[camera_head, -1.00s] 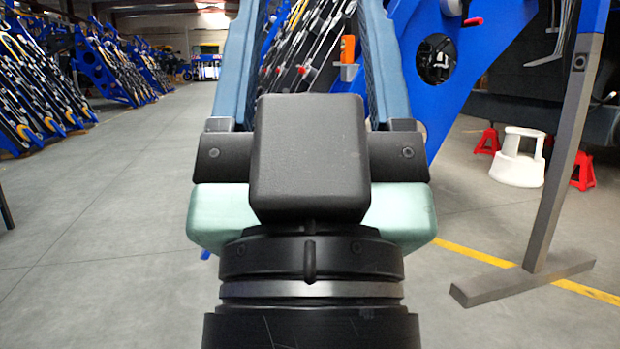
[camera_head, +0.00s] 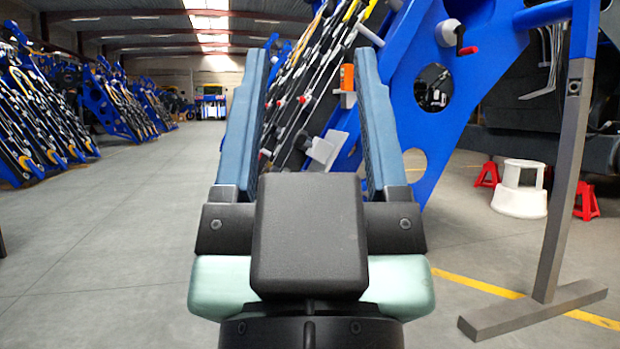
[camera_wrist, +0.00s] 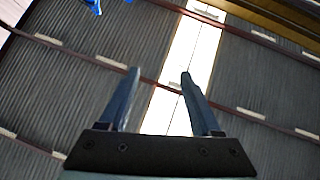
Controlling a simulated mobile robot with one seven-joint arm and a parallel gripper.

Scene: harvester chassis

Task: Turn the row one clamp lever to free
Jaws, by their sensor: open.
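My gripper (camera_head: 313,55) points away from me, with its two blue fingers wide apart and nothing between them. It also shows in the wrist view (camera_wrist: 160,73), open and empty against the roof. The blue harvester chassis (camera_head: 505,55) stands ahead and to the right. A small lever with a red end (camera_head: 466,48) sits on its upper part, right of my gripper. I cannot tell whether it is the row one clamp lever. A grey-white bracket (camera_head: 322,150) and an orange part (camera_head: 347,77) show between and behind the fingers. My gripper hides part of the chassis.
A grey stand (camera_head: 555,190) with a flat foot is at the right. A white step stool (camera_head: 520,190) and red jack stands (camera_head: 587,200) are behind it. Rows of blue frames (camera_head: 40,110) line the left. The floor (camera_head: 130,230) at left is clear.

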